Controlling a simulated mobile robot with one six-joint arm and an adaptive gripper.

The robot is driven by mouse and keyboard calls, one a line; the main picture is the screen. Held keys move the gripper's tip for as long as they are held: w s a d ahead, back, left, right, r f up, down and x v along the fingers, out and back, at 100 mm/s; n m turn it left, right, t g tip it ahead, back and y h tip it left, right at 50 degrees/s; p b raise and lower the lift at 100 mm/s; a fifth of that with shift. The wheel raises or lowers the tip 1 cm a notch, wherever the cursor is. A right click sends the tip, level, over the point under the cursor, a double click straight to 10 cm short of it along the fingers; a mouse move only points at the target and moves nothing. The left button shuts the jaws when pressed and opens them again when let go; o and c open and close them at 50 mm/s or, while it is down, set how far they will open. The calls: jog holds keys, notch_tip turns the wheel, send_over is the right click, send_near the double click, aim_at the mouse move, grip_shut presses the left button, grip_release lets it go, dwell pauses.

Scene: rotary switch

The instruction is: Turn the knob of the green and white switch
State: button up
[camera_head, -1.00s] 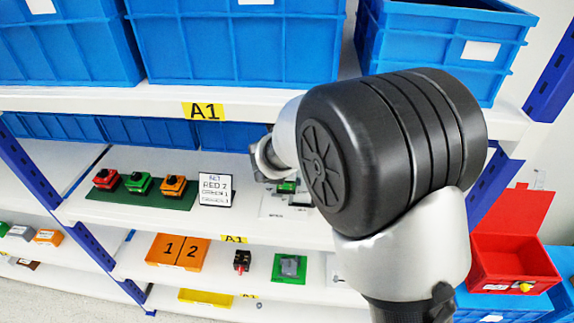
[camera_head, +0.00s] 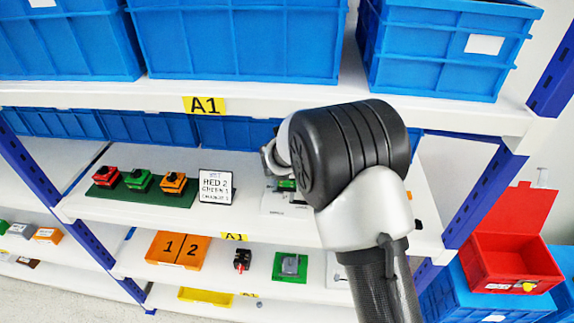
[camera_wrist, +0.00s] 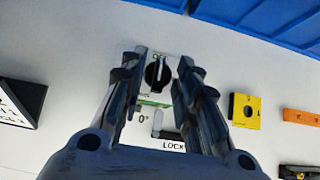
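My gripper (camera_wrist: 162,58) is open, with one finger on each side of the knob in the picture. Gaps show between the fingers and the knob; I cannot tell how far the fingertips are from the panel. In the head view only a small green part of the switch (camera_head: 286,185) shows; my arm hides the knob and the gripper's fingers.
A "LOCK" plate (camera_wrist: 172,146) lies just below the switch. A yellow block (camera_wrist: 244,111) stands to its right, and a black-framed sign (camera_wrist: 20,103) to its left. Blue crates (camera_head: 235,45) fill the shelf above. Red, green and orange knob switches (camera_head: 138,181) stand farther left.

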jog(key=shift+s, duration=0.1)
grip_shut()
jog(key=shift+p, duration=0.35)
jog(key=shift+a+r+m+h+p, duration=0.15)
jog(key=shift+a+m+h+p, duration=0.1)
jog(key=shift+m+h+p, duration=0.65)
jog(key=m+p, duration=0.1)
jog(key=m+h+p, duration=0.1)
jog(key=p, duration=0.1)
jog(key=shift+a+m+g+h, duration=0.2)
jog(key=shift+m+g+h, duration=0.1)
jog(key=shift+m+g, duration=0.1)
jog(key=m, duration=0.1)
jog(key=m+h, duration=0.1)
jog(key=g, duration=0.1)
jog(key=shift+w+a+f+m+h+p, duration=0.2)
jog(key=shift+w+f+m+h+p, duration=0.1)
jog(key=shift+m+h+p, duration=0.1)
jog(key=shift+a+f+m+g+h+b, duration=0.1)
jog(key=shift+m+g+h+b, duration=0.75)
jog(key=shift+m, duration=0.55)
jog(key=shift+g, duration=0.25)
jog(key=shift+o, duration=0.4)
grip_release()
jog(key=shift+w, duration=0.15)
